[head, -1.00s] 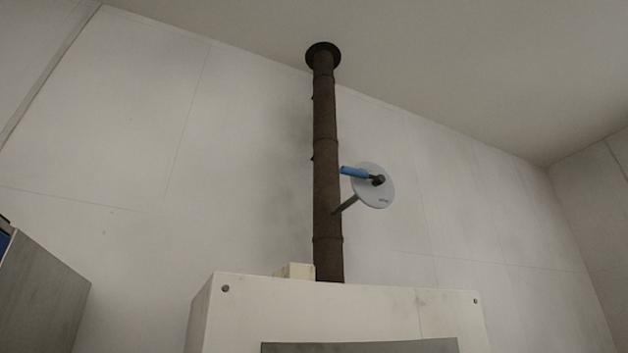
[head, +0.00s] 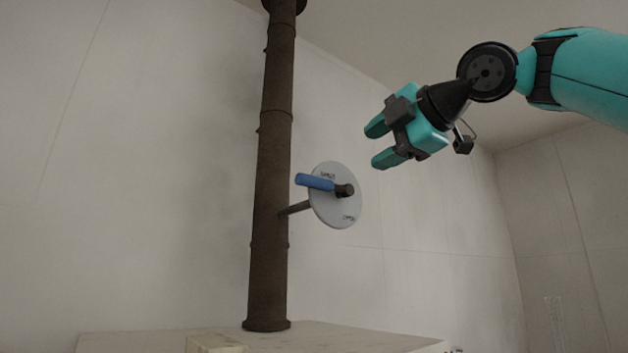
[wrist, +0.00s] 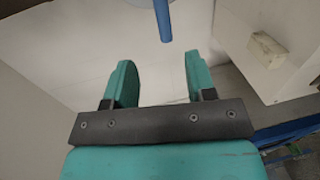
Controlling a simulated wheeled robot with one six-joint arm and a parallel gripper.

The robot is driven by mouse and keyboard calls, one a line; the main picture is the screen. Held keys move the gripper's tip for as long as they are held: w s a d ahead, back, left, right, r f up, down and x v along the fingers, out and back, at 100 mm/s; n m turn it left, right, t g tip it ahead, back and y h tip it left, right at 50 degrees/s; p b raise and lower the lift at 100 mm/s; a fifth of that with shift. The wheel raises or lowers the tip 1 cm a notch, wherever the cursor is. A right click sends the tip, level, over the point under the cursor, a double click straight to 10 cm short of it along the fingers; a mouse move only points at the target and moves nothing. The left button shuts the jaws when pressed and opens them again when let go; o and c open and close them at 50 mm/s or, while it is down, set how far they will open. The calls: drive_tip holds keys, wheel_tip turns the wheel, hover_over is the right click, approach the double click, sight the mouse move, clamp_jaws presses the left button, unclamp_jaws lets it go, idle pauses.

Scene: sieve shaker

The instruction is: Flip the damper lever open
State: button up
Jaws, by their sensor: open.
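The damper lever has a blue handle (head: 316,182) and a dark pivot knob (head: 346,190) on a round pale plate (head: 336,212). The handle points left, nearly level, toward the dark stovepipe (head: 272,190). A short rod joins the plate to the pipe. Small lettering shows near the plate's top and bottom, too small to read surely. My gripper (head: 378,145) is open and empty, up and to the right of the lever, apart from it. In the wrist view, the blue handle (wrist: 163,22) shows at the top edge, beyond the open fingers (wrist: 158,64).
The pipe rises from a white cabinet (head: 330,340) below. A small cream block (head: 215,344) sits on the cabinet, left of the pipe. The wall behind is bare. The space between my gripper and the lever looks clear.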

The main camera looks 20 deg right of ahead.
sight(325, 182)
drive_tip(key=p+x, duration=0.1)
drive_tip(key=x, duration=0.6)
drive_tip(key=p+x, duration=0.2)
drive_tip(key=x, duration=0.6)
drive_tip(key=shift+w+a+p, duration=0.25)
drive_tip(key=shift+a+p, duration=0.05)
drive_tip(key=shift+w+a+f, duration=0.25)
drive_tip(key=shift+w, duration=0.4)
drive_tip(key=shift+c, duration=0.5)
clamp_jaws()
drive_tip(key=shift+d, duration=0.1)
